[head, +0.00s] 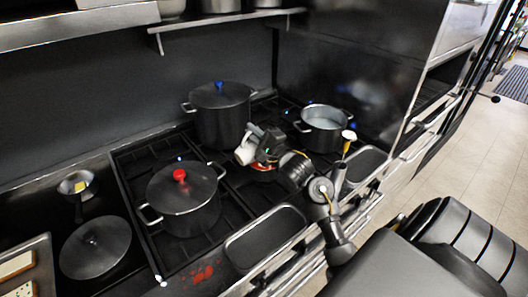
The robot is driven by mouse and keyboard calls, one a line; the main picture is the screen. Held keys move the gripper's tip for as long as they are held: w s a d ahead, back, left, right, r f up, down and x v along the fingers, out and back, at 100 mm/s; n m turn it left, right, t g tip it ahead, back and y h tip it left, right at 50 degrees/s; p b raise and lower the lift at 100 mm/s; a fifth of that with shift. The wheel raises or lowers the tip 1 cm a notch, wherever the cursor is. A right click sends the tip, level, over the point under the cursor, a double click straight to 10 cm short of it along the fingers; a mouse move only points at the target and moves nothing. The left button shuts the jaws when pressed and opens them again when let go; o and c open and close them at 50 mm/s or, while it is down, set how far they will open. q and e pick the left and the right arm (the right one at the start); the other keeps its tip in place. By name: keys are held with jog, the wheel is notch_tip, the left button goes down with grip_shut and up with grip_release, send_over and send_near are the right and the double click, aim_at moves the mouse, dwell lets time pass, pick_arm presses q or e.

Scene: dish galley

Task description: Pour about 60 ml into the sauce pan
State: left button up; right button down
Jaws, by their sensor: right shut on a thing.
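An open metal pot (325,118) with two handles and pale contents stands at the back right of the stove; I cannot tell whether it is the sauce pan. My right gripper (258,147) is over the middle of the stove, left of that pot. It is shut on a small whitish object (244,153), partly hidden by the gripper, so its shape and contents are unclear. A reddish-orange patch (263,168) shows just below the gripper, mostly covered. I see no liquid stream. My left gripper is not in view.
A lidded pot with a blue knob (220,112) stands behind the gripper, and one with a red knob (182,197) stands front left. Red splashes (203,271) mark the front edge.

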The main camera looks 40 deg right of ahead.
jog(key=shift+d+r+m+p, duration=0.2)
jog(key=shift+d+m+p, duration=0.1)
jog(key=shift+p, duration=0.25)
jog(key=shift+d+p, duration=0.1)
jog(key=shift+p, duration=0.2)
jog(key=shift+d+r+m+h+p, duration=0.15)
jog(key=shift+d+m+h+p, duration=0.25)
jog(key=shift+m+p, duration=0.55)
jog(key=a+f+n+b, duration=0.1)
jog(key=b, duration=0.2)
jog(key=a+f+n+b, duration=0.1)
jog(key=n+b, duration=0.1)
jog(key=b, duration=0.1)
jog(key=shift+s+y, duration=0.1)
jog(key=shift+y, duration=0.3)
jog(key=shift+a+r+n, duration=0.15)
jog(key=shift+r+n, duration=0.05)
jog(key=shift+n, duration=0.05)
jog(key=shift+r, duration=0.25)
